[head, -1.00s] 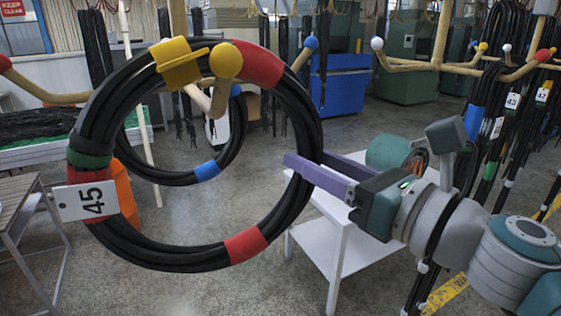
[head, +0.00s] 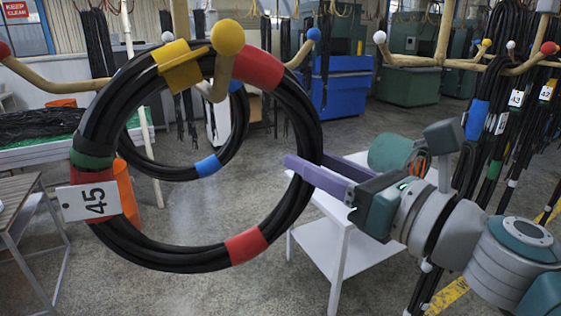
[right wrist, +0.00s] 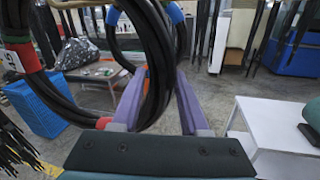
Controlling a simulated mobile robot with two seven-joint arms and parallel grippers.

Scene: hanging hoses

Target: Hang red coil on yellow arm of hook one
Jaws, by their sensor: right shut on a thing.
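The red coil (head: 247,243), a thick black hose ring with red bands, one yellow and one green band and a white tag 45, fills the left half of the head view. My right gripper (head: 318,170) has its purple fingers shut on the ring's right side; the wrist view shows the black hose (right wrist: 158,60) between them. The yellow arm of the hook (head: 219,86) appears to pass through the ring. Its yellow ball tip (head: 228,37) stands in front of the coil's top and rises above it. Whether hose and arm touch, I cannot tell. My left gripper is not in view.
A black coil with a blue band (head: 207,167) hangs behind the ring. The hook's red-tipped arm (head: 45,86) and blue-tipped arm (head: 302,52) flank it. A white table (head: 335,215) stands below my right gripper. More hooks with hanging hoses (head: 490,130) are at right.

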